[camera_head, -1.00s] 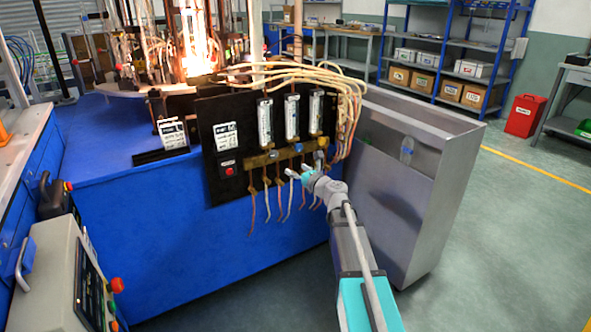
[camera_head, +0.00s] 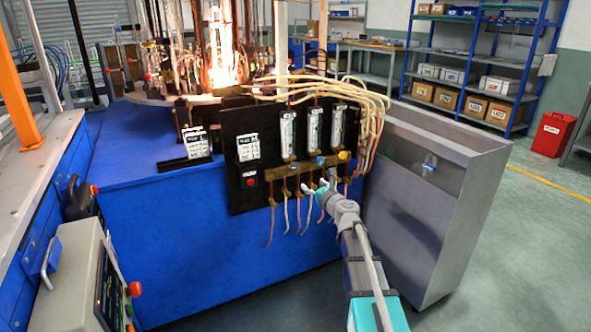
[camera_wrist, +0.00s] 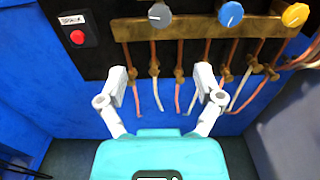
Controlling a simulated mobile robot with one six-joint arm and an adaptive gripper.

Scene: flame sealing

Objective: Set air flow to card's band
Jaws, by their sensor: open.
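A black panel (camera_head: 240,190) on the front of the blue bench holds three upright flowmeter tubes: left (camera_head: 287,136), middle (camera_head: 313,130) and right (camera_head: 337,126). Below them a brass bar carries a grey knob (camera_wrist: 159,15), a blue knob (camera_head: 320,161) and a yellow knob (camera_head: 343,155). Which one is for air is not readable. A white card (camera_head: 247,147) is on the panel and more cards (camera_head: 197,143) stand on the bench; their print is too small to read. My gripper (camera_wrist: 162,85) is open and empty, below the knobs in the wrist view, touching none of them.
Thin hoses hang from the bar around my fingers. A red button (camera_wrist: 77,36) is at the panel's left. Cream hoses (camera_head: 370,105) loop over its right side. A grey metal bin (camera_head: 450,215) stands right of my arm. A bright flame (camera_head: 222,65) burns behind the panel.

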